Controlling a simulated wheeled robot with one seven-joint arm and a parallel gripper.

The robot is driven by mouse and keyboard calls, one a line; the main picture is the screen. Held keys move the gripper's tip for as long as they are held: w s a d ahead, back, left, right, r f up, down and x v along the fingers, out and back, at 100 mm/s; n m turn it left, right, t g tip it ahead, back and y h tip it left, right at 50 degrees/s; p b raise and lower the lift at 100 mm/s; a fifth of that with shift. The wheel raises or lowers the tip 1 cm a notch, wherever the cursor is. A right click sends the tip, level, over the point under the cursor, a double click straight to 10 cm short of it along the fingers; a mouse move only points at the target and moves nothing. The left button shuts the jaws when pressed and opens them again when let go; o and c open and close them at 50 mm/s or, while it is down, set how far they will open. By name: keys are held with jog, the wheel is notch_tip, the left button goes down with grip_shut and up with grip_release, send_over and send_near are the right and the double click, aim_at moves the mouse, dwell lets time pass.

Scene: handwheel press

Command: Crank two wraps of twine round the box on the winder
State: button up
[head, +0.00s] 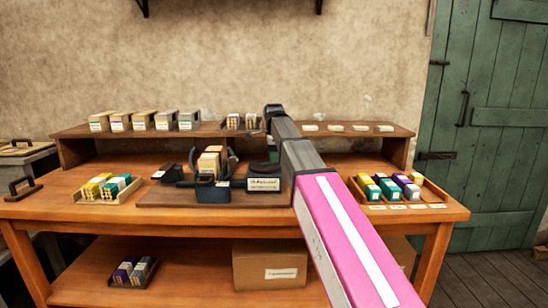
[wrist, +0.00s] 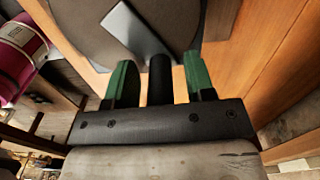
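The winder (head: 212,190) stands on a dark board on the bench, with a cream box (head: 210,163) upright in its dark frame. To its right is a dark block with a white label (head: 264,184) and a dark round part on top. In the wrist view a black upright handle (wrist: 160,80) stands in front of a large dark disc (wrist: 80,30) with a pale metal plate (wrist: 140,32). My gripper (wrist: 158,62) has its green fingers apart, one each side of the handle, with gaps showing. In the head view my gripper is not visible. I cannot make out twine on the box.
A back shelf (head: 345,131) holds several boxes at left. Trays of small coloured boxes stand at left (head: 108,189) and right (head: 395,188). A cardboard box (head: 270,264) is on the lower shelf. My arm crosses the bench and hides part of the board's right side.

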notch_tip(320, 180, up, 11)
jog(key=shift+f, duration=0.1)
dwell(0.7)
